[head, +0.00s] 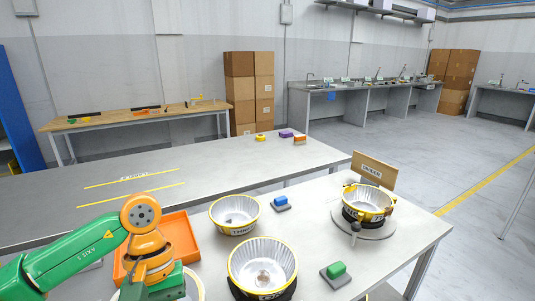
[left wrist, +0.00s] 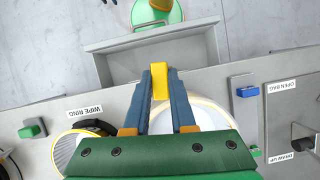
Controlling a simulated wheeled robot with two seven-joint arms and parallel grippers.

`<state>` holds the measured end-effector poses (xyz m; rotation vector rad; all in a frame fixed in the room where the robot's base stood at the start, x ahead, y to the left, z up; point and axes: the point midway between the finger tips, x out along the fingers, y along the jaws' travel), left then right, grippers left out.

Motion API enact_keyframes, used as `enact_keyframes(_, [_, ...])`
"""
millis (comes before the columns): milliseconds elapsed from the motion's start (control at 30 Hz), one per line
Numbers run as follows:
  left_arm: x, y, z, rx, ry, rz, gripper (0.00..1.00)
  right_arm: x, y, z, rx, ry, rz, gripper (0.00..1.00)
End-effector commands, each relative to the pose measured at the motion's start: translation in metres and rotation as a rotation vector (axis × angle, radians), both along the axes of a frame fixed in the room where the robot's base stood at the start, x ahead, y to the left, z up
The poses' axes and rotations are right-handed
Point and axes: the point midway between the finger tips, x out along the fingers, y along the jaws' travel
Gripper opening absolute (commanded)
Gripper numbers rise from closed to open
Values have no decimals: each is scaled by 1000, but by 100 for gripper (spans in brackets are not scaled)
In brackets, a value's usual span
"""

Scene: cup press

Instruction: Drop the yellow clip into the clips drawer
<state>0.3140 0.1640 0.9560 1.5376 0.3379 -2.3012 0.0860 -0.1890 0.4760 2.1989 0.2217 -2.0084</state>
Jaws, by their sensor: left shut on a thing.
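The yellow clip (left wrist: 159,82) is a small upright-looking block between the fingertips of my left gripper (left wrist: 160,80). The gripper's blue-grey fingers are shut on it. In the left wrist view a grey open drawer (left wrist: 105,60) lies beyond the fingertips, and the clip overlaps the drawer's near side in the picture. Its height above the drawer is hard to tell, and no label on the drawer is readable. In the head view my left arm comes in at lower left, with its fingers and the clip hidden. My right gripper is not in view.
The worktable (head: 310,230) holds yellow-rimmed bowls (head: 235,229), an orange tray (head: 182,228), a blue button (head: 281,201), a green button (head: 337,269) and a turntable (head: 383,233) with a bowl. A white round thing (left wrist: 205,112) sits under the fingers in the left wrist view.

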Motion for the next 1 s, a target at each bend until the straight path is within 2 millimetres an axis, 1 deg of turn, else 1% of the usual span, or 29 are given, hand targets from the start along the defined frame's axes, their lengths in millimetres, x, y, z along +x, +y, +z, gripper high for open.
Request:
enact_keyframes(33, [-1, -5, 7, 4, -1, -121, 0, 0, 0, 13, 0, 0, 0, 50])
enact_keyframes(100, [-1, -8, 4, 4, 0, -266, 0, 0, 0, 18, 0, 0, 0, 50])
enact_keyframes(200, [-2, -9, 1, 1, 0, -388, 0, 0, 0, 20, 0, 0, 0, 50])
enact_keyframes(300, [-2, -9, -1, -1, 1, -430, 0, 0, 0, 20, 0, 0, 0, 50])
enact_keyframes(833, [-2, -9, -4, -2, 1, -422, 0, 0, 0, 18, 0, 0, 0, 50])
enact_keyframes(933, [-2, -9, -15, -4, 2, -329, 0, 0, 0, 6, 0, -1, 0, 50])
enact_keyframes(967, [-2, -10, -21, -5, 2, -272, 0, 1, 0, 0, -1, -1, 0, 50])
enact_keyframes(1000, [-2, -10, -30, -4, 3, -176, 0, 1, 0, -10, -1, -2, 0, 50])
